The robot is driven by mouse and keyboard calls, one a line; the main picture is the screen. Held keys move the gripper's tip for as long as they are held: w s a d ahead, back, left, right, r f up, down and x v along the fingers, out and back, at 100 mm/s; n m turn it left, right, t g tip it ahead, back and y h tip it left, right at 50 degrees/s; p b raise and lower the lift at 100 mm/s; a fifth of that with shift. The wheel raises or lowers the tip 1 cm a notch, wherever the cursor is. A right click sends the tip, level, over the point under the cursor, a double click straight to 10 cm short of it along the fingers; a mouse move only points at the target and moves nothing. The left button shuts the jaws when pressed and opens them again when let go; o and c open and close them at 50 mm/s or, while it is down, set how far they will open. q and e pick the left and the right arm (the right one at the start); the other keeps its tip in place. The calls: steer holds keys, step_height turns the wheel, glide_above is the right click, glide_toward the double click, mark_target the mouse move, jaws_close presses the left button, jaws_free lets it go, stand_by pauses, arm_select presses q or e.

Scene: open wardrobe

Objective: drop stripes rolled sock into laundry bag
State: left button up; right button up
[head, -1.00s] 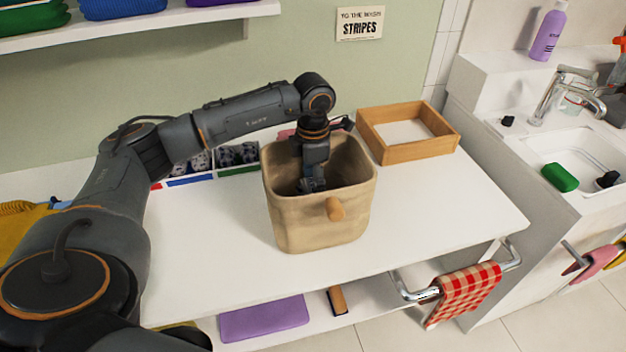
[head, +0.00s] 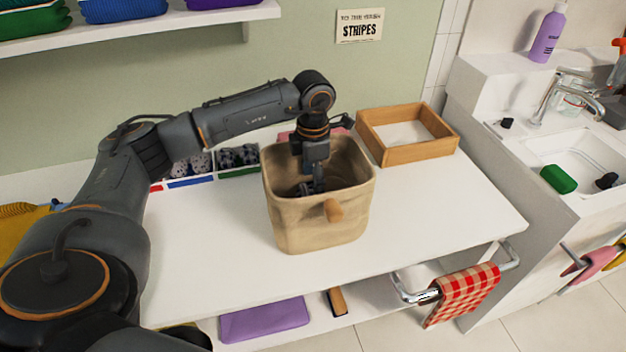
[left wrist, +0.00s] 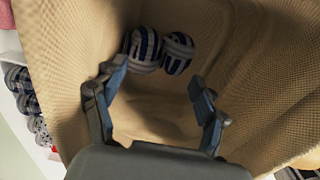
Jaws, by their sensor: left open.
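The laundry bag (head: 318,222) is a tan fabric bin with a wooden knob, standing upright on the white counter. My left gripper (head: 311,187) points down inside its mouth. In the left wrist view my left gripper (left wrist: 155,98) has its fingers spread, with nothing between the tips. A blue-and-white striped rolled sock (left wrist: 144,50) lies inside the bag beyond the fingers, beside a second striped rolled sock (left wrist: 178,53). The bag's inner wall (left wrist: 265,70) surrounds them. The bag's walls hide the socks in the head view. My right gripper is not in view.
A divided tray of patterned rolled socks (head: 238,156) sits behind the bag at left. An empty wooden box (head: 410,150) stands behind it at right. A sign reading STRIPES (head: 359,27) hangs on the wall. The counter front (head: 430,225) is clear.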

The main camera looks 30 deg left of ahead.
arm_select(q)
step_height(320, 180, up, 8)
steer(key=p, duration=0.4)
steer(key=shift+p, duration=0.3)
